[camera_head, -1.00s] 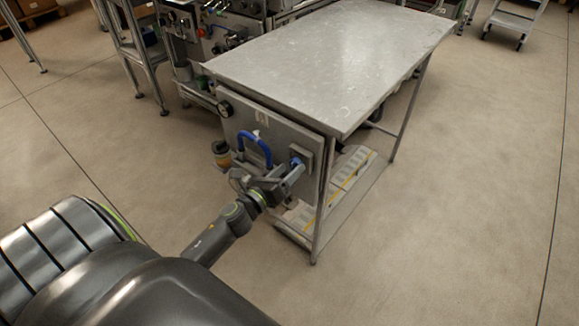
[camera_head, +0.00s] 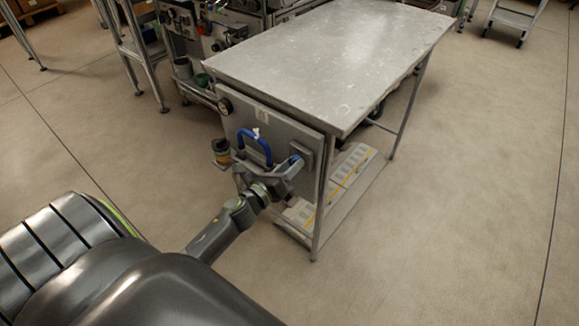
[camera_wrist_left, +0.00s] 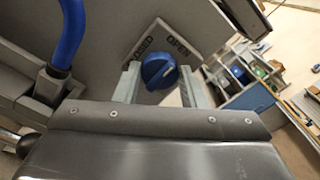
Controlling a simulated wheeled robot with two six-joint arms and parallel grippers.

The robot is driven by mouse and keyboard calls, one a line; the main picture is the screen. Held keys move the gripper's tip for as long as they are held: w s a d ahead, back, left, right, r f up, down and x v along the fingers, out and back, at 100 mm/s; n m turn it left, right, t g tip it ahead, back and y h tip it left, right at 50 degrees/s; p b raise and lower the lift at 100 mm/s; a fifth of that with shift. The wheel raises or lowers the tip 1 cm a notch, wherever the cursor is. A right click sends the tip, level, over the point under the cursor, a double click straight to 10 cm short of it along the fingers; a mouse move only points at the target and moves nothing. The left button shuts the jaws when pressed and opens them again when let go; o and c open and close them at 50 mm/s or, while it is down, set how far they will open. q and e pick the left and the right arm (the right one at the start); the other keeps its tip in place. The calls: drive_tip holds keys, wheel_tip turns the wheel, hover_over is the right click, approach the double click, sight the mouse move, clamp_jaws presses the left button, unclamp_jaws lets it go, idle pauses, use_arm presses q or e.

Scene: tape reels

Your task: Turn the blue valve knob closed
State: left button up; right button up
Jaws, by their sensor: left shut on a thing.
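The blue valve knob (camera_wrist_left: 158,71) sits on a grey plate (camera_wrist_left: 178,42) lettered CLOSED and OPEN, on the end panel of a metal table. In the wrist view it lies between the two fingers of my left gripper (camera_wrist_left: 160,88), which is shut on it. The lettering appears tilted in that view. The way the knob points is hard to tell. My right gripper does not show.
The metal tabletop (camera_head: 330,60) overhangs above. Floor at right is clear.

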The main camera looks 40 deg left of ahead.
use_arm(q)
drive_tip(key=shift+n, duration=0.3)
drive_tip(key=shift+f+n+p, duration=0.2)
drive_tip(key=shift+n+p, duration=2.5)
drive_tip(key=shift+n, duration=6)
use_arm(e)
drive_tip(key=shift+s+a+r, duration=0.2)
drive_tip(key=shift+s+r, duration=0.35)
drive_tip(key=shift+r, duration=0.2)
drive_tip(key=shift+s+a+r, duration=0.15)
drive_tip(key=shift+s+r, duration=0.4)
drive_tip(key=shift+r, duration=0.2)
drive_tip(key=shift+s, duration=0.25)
use_arm(q)
drive_tip(key=o, duration=1)
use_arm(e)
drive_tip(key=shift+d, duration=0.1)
